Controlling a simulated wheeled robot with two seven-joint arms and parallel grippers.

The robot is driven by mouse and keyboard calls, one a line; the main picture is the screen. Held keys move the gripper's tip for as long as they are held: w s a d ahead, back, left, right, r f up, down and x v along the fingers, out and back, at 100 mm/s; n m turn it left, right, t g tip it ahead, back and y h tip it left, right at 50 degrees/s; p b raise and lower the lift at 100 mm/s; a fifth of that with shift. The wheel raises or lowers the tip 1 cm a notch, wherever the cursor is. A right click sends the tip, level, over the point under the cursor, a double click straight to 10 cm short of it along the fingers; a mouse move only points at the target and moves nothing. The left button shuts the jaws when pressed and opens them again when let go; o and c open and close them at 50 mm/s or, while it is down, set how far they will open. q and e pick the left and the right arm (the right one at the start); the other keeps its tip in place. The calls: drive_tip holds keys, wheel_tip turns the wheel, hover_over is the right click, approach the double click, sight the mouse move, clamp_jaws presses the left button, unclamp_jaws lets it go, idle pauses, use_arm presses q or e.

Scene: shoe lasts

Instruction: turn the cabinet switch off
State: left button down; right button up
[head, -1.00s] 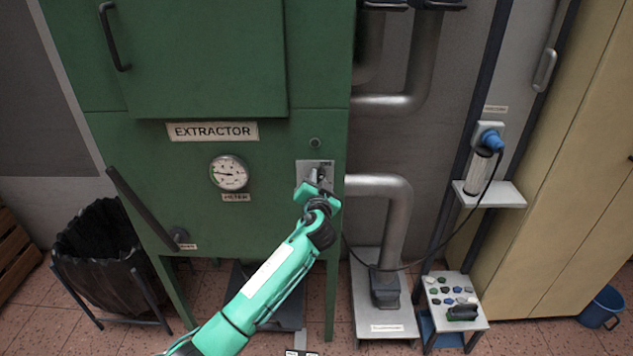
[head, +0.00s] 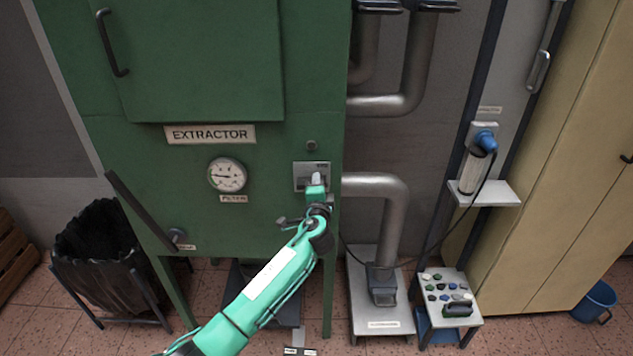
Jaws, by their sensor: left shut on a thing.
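The green extractor cabinet (head: 225,225) stands at the centre left of the head view. Its switch sits on a grey plate (head: 302,171) at the right of the front panel. My left gripper (head: 316,182) is at this plate, shut on the switch handle, which is mostly hidden by the fingers. The switch's exact position cannot be read. My left arm reaches up from the bottom of the view. My right gripper is not in view.
A gauge (head: 227,175) is left of the switch. A grey pipe (head: 398,215) runs just right of the cabinet. A bin with a black bag (head: 100,250) stands at left. A small stand (head: 450,300) holds several coloured pieces at lower right.

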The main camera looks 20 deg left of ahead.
use_arm(q)
drive_tip(key=shift+f+m, duration=0.15)
drive_tip(key=shift+m, duration=0.45)
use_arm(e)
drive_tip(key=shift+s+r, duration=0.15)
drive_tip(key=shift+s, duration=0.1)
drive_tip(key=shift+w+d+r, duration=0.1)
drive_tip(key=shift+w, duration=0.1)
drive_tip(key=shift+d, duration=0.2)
use_arm(q)
drive_tip(key=c, duration=1.4)
unclamp_jaws()
drive_tip(key=shift+d, duration=0.1)
drive_tip(key=shift+o, duration=0.2)
